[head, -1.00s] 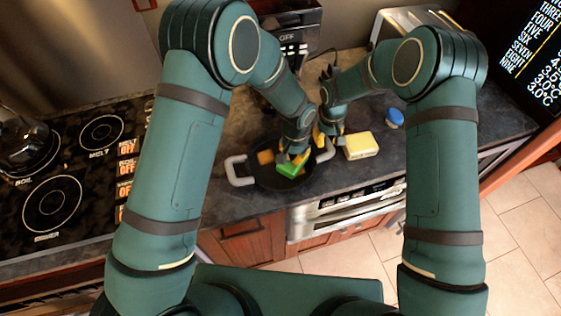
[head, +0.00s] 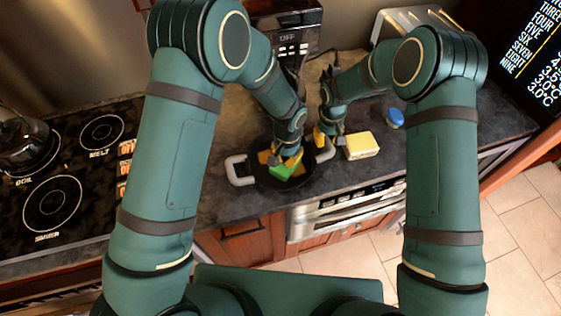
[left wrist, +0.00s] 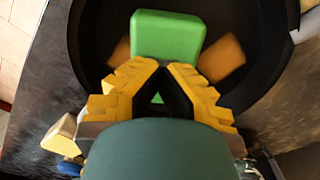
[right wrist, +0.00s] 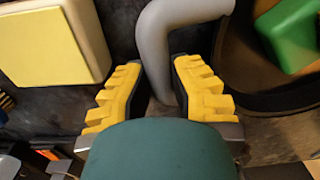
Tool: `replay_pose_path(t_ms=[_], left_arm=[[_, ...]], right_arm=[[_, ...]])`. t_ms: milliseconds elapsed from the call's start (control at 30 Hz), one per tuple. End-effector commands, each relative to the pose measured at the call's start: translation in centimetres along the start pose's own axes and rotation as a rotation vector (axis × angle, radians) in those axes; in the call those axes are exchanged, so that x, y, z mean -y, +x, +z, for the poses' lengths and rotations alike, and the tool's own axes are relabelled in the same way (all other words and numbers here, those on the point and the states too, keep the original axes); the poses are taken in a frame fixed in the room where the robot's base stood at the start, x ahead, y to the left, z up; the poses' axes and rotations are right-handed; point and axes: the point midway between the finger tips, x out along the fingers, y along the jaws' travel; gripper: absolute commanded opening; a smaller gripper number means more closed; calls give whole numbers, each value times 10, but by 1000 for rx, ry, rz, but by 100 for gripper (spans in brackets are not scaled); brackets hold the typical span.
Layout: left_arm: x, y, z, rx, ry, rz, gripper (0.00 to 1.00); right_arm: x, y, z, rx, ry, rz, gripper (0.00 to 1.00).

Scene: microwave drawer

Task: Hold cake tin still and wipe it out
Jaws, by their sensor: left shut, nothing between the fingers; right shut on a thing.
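The cake tin (head: 267,181) is a round, black pan with grey handles on the counter. A green sponge (head: 285,168) is inside it, also seen in the left wrist view (left wrist: 168,36). Orange patches (left wrist: 222,58) show on the tin's floor on both sides of the sponge. My left gripper (left wrist: 160,65) points down into the tin, its fingertips together at the sponge's edge. Whether they touch the sponge is unclear. My right gripper (right wrist: 158,66) is shut on the tin's grey right handle (right wrist: 165,40).
A pale yellow block (head: 361,146) lies on the counter right of the tin, with a blue round item (head: 394,118) behind it. A black coffee machine (head: 286,35) stands at the back. The stove (head: 70,170) is at left.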

Motion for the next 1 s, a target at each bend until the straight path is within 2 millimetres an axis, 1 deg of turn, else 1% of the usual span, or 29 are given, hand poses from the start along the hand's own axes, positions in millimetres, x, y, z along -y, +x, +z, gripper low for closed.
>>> replay_pose_path(t_ms=[200, 400, 567, 833, 1000], left_arm=[[-10, 1, -14, -7, 3, 2, 0], [-14, 2, -18, -7, 2, 3, 0], [-12, 1, -14, -7, 2, 4, 0], [-1, 0, 0, -3, 1, 3, 0], [1, 0, 2, -3, 1, 2, 0]], right_arm=[[2, 0, 0, -1, -1, -2, 0], [2, 0, 0, 0, -2, -3, 0], [3, 0, 0, 0, -2, -4, 0], [2, 0, 0, -1, -1, -2, 0], [1, 0, 0, 0, -1, -2, 0]])
